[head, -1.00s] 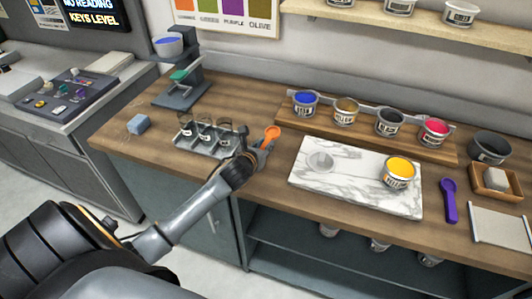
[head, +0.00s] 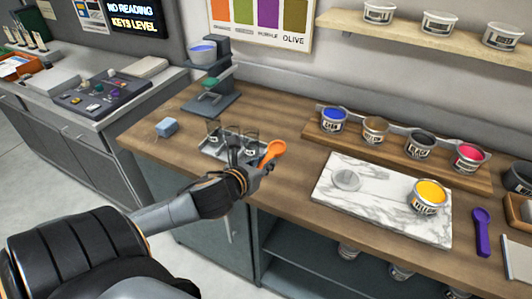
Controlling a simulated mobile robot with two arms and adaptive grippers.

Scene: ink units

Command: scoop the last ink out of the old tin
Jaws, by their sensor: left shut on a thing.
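My left gripper (head: 260,164) is shut on an orange scoop (head: 274,150). It holds the scoop near the front edge of the wooden counter, just right of the small metal tray; the scoop's bowl points up and right, and the fingers partly hide its handle. A tin of yellow ink (head: 429,196) stands open on the right of the white marble slab (head: 385,200), well to the right of the scoop. Which tin is the old one, I cannot tell. My right gripper is not in view.
Open blue (head: 333,120), brown, black and red tins stand on a wooden rack behind the slab. A clear round dish (head: 346,181) lies on the slab's left. A purple scoop (head: 481,232) lies to its right. The metal tray (head: 212,147) holds clear cups.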

